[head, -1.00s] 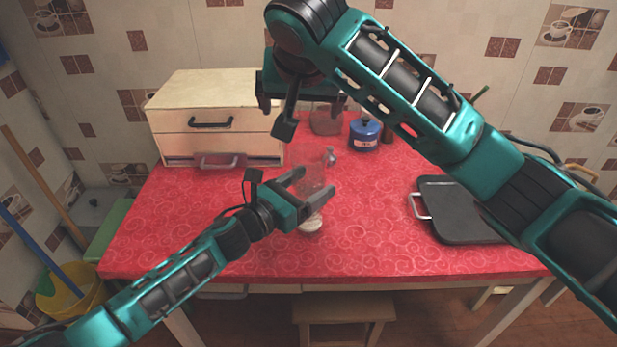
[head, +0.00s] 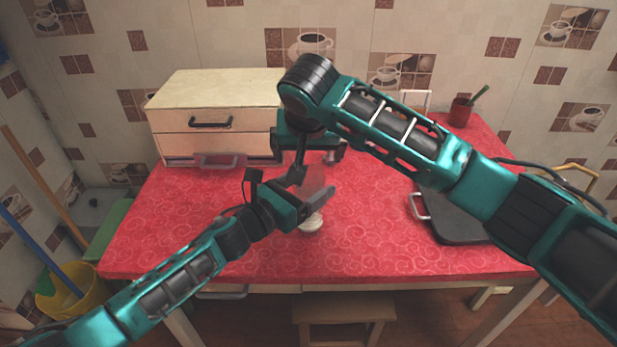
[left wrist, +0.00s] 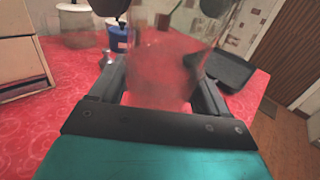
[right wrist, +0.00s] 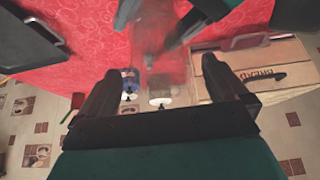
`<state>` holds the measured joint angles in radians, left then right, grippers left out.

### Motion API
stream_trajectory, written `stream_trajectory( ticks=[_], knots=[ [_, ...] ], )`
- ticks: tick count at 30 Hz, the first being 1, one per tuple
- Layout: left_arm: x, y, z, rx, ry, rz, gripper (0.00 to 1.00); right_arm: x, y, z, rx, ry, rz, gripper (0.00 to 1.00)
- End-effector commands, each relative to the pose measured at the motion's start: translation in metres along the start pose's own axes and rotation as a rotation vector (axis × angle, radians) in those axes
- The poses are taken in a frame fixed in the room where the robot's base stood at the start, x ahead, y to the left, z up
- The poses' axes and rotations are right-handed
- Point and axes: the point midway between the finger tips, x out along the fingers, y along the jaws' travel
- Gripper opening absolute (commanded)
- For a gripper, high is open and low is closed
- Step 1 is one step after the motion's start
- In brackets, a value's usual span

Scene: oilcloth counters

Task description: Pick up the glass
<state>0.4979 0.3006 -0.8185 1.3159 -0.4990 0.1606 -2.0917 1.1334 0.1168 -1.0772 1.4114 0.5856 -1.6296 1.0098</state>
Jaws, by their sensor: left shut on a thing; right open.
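The glass (head: 314,174) is clear and faint, near the middle of the red counter. In the left wrist view the glass (left wrist: 165,75) stands between my left fingers, with the red cloth showing through it. My left gripper (head: 315,184) is shut on it from the near left side. My right gripper (head: 309,156) is open and empty, just above and behind the left one, with its fingers pointing down toward the glass. In the right wrist view the glass is a blurred clear shape (right wrist: 158,55) ahead of the open fingers. Whether its base touches the counter is unclear.
A small white object (head: 311,222) lies just in front of my left gripper. A white drawer unit (head: 215,115) stands at the back left. The counter's front left is clear.

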Motion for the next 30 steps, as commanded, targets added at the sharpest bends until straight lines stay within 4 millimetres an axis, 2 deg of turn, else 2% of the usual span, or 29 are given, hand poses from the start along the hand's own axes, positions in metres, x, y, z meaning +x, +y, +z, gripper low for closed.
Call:
stream_trajectory(
  ticks=[4, 12, 30],
  knots=[
    [0.0, 0.0, 0.0, 0.0, 0.001, 0.0, 0.38, 0.015, 0.0, 0.0, 0.0, 0.0, 0.0, 1.0],
    [0.0, 0.0, 0.0, 0.0, 0.001, 0.0, 0.38, 0.017, -0.001, 0.0, -0.001, 0.001, -0.001, 0.99],
    [0.0, 0.0, 0.0, 0.0, 0.001, 0.0, 0.38, 0.017, -0.001, 0.0, 0.0, 0.001, -0.001, 0.42]
  ],
)
